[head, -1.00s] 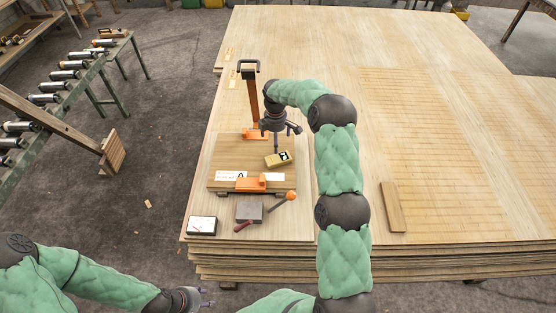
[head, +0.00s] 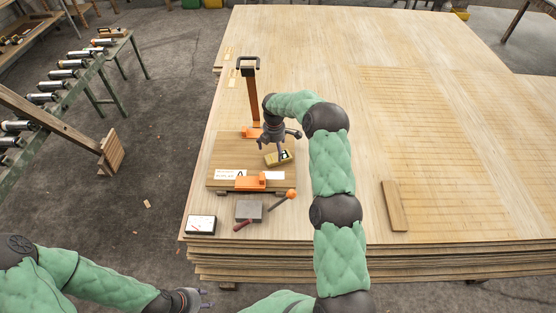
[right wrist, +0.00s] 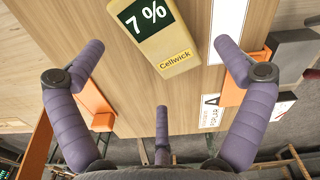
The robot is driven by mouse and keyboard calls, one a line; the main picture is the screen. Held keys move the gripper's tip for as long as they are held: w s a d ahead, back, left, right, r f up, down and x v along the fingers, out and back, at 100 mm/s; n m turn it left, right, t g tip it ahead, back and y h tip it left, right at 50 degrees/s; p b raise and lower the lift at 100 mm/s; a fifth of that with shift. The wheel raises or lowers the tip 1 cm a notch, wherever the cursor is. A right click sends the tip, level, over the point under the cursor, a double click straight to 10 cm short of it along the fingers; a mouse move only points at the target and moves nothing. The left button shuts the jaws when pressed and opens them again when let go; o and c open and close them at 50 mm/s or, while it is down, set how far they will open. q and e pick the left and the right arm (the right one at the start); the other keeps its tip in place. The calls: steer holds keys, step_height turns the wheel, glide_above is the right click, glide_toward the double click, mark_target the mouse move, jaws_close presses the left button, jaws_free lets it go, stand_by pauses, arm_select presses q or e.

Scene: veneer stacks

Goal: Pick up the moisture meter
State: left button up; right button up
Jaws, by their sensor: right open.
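The moisture meter (head: 272,160) is a small yellow block with a dark display. It lies on a wooden board (head: 222,153) on the veneer stack. In the right wrist view the meter (right wrist: 170,58) shows "7 %" and the name "Cellwick". My right gripper (head: 283,148) is just above the meter, fingers spread and empty. In the right wrist view its fingers (right wrist: 157,48) stand on either side of the meter, apart from it. My left gripper (head: 205,299) is low at the front left, off the stack, its fingers apart and empty.
A grey block (head: 249,211), an orange-knobbed lever (head: 290,194) and a white-faced gauge (head: 201,225) lie in front. A wood strip (head: 394,206) lies right. The stack's far side is clear.

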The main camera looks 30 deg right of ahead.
mark_target(274, 155)
step_height(274, 155, down, 4)
steer(key=shift+w+b, duration=0.15)
steer(key=shift+b, duration=0.35)
steer(key=c, duration=1.4)
steer(key=shift+r, duration=0.2)
